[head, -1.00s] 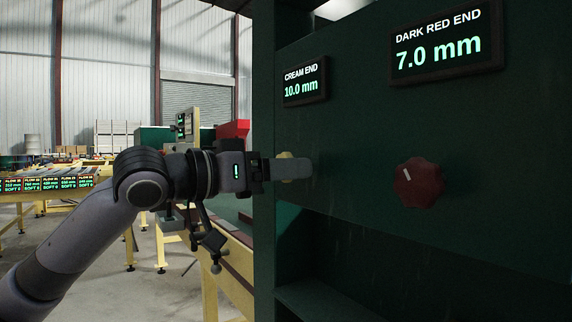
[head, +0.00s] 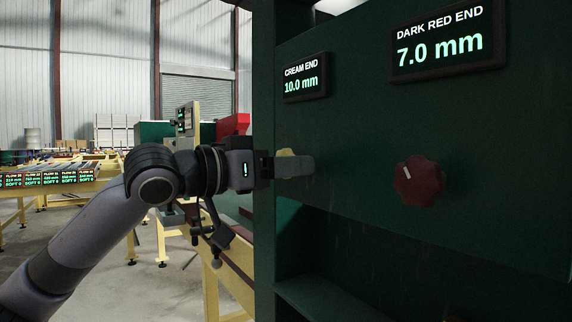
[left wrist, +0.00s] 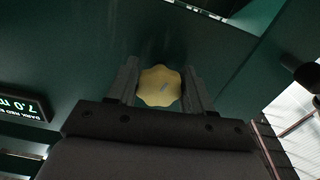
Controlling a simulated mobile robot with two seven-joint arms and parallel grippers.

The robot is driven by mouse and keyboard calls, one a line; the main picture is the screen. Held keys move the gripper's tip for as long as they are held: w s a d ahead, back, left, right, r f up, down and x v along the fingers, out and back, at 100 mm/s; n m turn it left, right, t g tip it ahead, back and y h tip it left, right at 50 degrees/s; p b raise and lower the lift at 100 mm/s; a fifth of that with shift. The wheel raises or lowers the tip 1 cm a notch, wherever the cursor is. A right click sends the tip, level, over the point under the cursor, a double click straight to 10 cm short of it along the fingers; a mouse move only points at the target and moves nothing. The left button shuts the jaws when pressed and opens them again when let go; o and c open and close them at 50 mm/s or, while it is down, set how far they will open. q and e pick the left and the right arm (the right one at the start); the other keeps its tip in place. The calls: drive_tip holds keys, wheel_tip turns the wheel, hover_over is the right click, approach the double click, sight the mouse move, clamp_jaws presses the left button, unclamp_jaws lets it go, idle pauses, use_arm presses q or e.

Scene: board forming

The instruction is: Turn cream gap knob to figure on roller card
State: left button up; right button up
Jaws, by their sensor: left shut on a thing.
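The cream knob (left wrist: 159,86) sits on the dark green panel (head: 350,130), between the two fingers of my left gripper (left wrist: 160,90) in the left wrist view. My left gripper is shut on it, with a finger on each side. In the head view the gripper (head: 290,166) hides most of the knob, and only its cream top edge (head: 285,152) shows. The cream end display (head: 303,78) above reads 10.0 mm. The roller card is not recognisable in these frames. My right gripper is not in view.
A dark red knob (head: 419,181) is on the same panel to the right, under a dark red end display (head: 436,43) reading 7.0 mm. An open recess (head: 330,250) lies below the panel. Yellow conveyor frames (head: 235,265) stand at the left.

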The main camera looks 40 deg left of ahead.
use_arm(q)
drive_tip(key=m+p, duration=0.3)
drive_tip(key=shift+a+r, duration=0.1)
drive_tip(key=shift+r, duration=0.1)
drive_tip(key=m+p, duration=0.2)
drive_tip(key=m, duration=0.1)
drive_tip(key=m+p, duration=0.2)
drive_tip(key=m, duration=0.1)
drive_tip(key=shift+w+p, duration=0.1)
drive_tip(key=shift+p, duration=0.3)
drive_tip(key=m+p, duration=0.2)
drive_tip(key=shift+a+r+m, duration=0.1)
drive_tip(key=shift+m, duration=0.2)
drive_tip(key=m+p, duration=0.2)
drive_tip(key=m, duration=0.1)
drive_tip(key=shift+p, duration=0.4)
drive_tip(key=shift+m+p, duration=0.7)
drive_tip(key=shift+m, duration=0.6)
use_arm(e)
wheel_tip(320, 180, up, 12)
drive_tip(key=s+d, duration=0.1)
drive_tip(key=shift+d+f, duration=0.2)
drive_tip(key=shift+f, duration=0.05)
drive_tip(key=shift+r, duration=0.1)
use_arm(q)
drive_tip(key=o, duration=1)
